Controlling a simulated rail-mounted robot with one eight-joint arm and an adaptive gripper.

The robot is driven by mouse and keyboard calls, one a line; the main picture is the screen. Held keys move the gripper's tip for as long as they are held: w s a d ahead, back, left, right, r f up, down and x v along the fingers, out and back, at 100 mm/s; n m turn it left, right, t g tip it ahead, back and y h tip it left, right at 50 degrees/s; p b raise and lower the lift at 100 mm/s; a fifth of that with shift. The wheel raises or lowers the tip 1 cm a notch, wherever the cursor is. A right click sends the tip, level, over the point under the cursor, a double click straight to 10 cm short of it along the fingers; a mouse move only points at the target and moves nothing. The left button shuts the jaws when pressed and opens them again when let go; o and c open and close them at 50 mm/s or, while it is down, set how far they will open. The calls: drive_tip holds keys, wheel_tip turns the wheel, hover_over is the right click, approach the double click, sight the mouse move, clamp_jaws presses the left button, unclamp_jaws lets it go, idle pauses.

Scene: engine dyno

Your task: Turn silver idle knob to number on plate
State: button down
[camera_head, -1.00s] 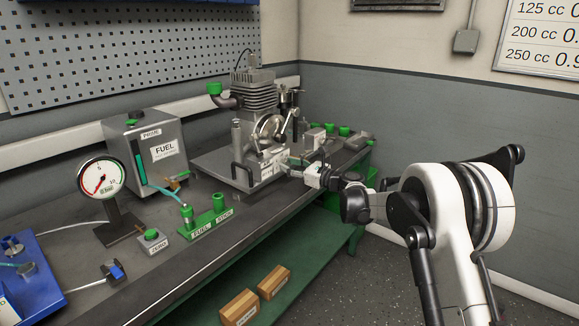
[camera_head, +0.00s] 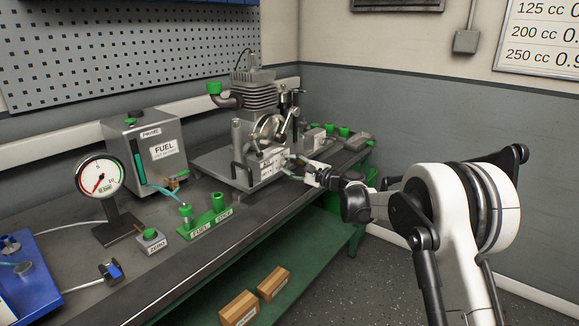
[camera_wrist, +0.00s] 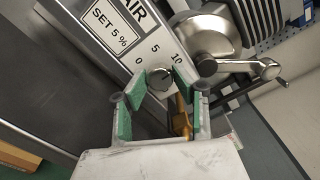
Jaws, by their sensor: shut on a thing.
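The small silver knob (camera_wrist: 160,78) sits on a pale panel below a scale marked 0, 5 and 10. The knob's pointer mark is too small to read surely. In the head view, my gripper (camera_head: 294,168) is at the front of the engine stand (camera_head: 262,170), and the knob is hidden there.
In the wrist view, a metal crank-like lever (camera_wrist: 245,70) and a brass part (camera_wrist: 181,120) are close to my fingers. In the head view, the engine (camera_head: 256,98) rises behind the panel. Green-capped parts (camera_head: 344,131) stand right of it; the floor in front is clear.

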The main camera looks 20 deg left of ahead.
drive_tip(key=n, duration=0.5)
drive_tip(key=shift+n, duration=0.3)
drive_tip(key=n, duration=0.5)
drive_tip(key=shift+b, duration=0.3)
drive_tip(key=shift+n, duration=0.4)
drive_tip(key=c, duration=1.4)
unclamp_jaws()
drive_tip(key=v, duration=1.2)
drive_tip(key=shift+r, duration=0.1)
